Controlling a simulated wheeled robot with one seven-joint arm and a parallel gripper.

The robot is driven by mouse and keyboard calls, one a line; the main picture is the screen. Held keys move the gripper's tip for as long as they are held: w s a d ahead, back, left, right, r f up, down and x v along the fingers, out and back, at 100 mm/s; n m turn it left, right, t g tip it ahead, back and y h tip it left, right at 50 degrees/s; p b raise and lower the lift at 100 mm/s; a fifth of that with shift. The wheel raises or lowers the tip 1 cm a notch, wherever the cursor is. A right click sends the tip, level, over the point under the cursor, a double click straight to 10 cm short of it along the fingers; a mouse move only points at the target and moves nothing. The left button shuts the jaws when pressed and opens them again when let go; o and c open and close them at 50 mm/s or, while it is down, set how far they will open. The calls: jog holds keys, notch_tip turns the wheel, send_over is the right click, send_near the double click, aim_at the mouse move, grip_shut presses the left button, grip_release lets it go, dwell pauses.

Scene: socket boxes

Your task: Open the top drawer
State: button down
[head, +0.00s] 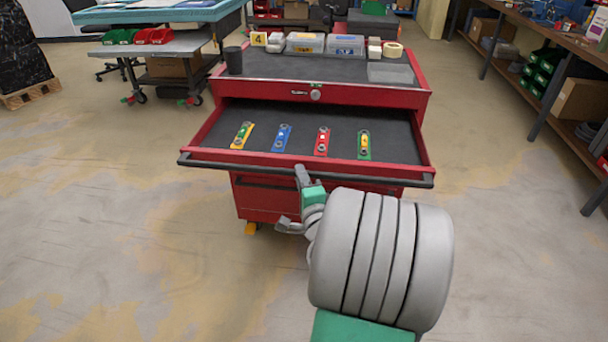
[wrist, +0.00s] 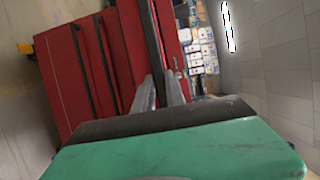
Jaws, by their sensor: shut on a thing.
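The red tool cart's top drawer (head: 265,159) is pulled far out toward me, with its dark-lined inside showing. Its long dark handle bar (head: 225,164) runs along the front edge. My gripper (head: 302,174) is at the bar, a little left of the cart's lower right half, and is shut on it. In the wrist view the dark bar (wrist: 150,35) runs between the two grey fingers (wrist: 160,85). The exact contact is partly hidden by the fingers. Yellow (head: 242,136), blue (head: 283,138), red (head: 322,141) and green (head: 364,144) socket strips lie spread across the drawer.
The cart top (head: 270,66) holds a dark cup (head: 233,60), clear boxes (head: 305,43) and a tape roll (head: 392,50). A lower drawer is closed. A workbench (head: 560,45) stands at right, a wheeled table (head: 150,48) at back left. The floor around the cart's front is clear.

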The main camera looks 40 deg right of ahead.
jog(key=shift+f, duration=0.1)
jog(key=c, duration=1.4)
grip_release()
jog(key=b+v, duration=0.1)
jog(key=v, duration=0.6)
jog(key=shift+s+a, duration=0.25)
jog(key=shift+s, duration=0.1)
